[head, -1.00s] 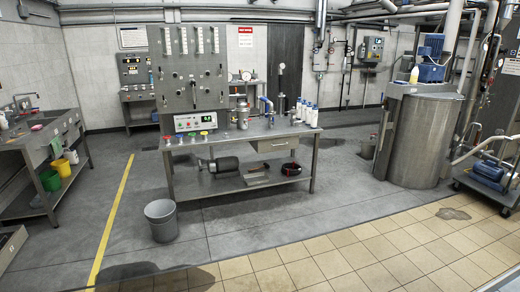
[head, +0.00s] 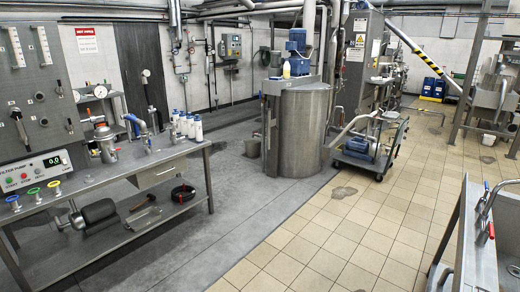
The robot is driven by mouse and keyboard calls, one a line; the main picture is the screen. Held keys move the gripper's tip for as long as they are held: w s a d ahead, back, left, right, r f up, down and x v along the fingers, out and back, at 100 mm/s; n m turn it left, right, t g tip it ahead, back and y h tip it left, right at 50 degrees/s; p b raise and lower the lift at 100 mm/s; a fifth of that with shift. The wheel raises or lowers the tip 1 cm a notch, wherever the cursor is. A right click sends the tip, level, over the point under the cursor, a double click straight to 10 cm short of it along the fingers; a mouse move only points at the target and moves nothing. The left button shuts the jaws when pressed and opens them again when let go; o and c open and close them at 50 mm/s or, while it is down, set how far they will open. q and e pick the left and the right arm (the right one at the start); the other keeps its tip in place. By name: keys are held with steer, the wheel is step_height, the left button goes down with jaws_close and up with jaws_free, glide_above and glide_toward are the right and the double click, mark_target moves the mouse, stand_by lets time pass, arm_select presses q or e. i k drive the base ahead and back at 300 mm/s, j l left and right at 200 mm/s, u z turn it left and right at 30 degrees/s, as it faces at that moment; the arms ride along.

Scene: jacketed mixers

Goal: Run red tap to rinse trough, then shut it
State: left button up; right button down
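A stainless steel trough (head: 462,240) stands at the right edge, cut off by the frame. A metal tap fitting rises at its rim. A red tap handle (head: 490,230) is on the lower part and a blue handle (head: 486,187) is farther back. I cannot tell whether the red tap is open, and no water stream is visible. The inside of the trough shows only in part. Neither of my grippers is in view.
A steel bench (head: 130,165) with gauges, bottles and coloured knobs stands at left. A jacketed mixer tank (head: 297,125) is at the centre back, beside a cart with a blue pump (head: 358,148). The tiled floor (head: 330,235) before the trough is clear, with damp patches.

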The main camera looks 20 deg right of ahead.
mark_target(490, 228)
steer(key=i+z, duration=0.15)
steer(key=z, duration=0.35)
steer(key=i+z, duration=0.15)
steer(key=z, duration=0.3)
steer(key=i+z, duration=0.15)
steer(key=z, duration=0.35)
steer(key=i+j+z, duration=0.15)
steer(key=z, duration=0.35)
steer(key=i+j+z, duration=0.1)
steer(key=z, duration=0.35)
